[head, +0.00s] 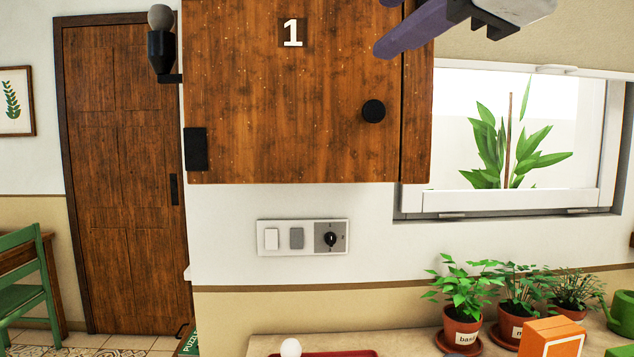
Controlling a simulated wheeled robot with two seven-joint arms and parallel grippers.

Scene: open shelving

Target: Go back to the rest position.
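Part of my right arm and gripper (432,30) shows at the top right. A long purple part points down and left in front of the cabinet's right side, with dark and grey parts beside it. The upper edge of the picture cuts it off, so I cannot tell whether the gripper is open or shut, or whether it holds anything. My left gripper is not in view. The wooden wall cabinet (290,100) is marked 1 and has a round black knob (373,111). Its front looks shut.
Below the cabinet is a switch panel (284,250). The counter (405,340) holds a red tray (340,354), a white round object (290,347), potted herbs (462,330) and an orange box (552,338). A window (450,120) is right, a door (120,180) and green chair (25,295) left.

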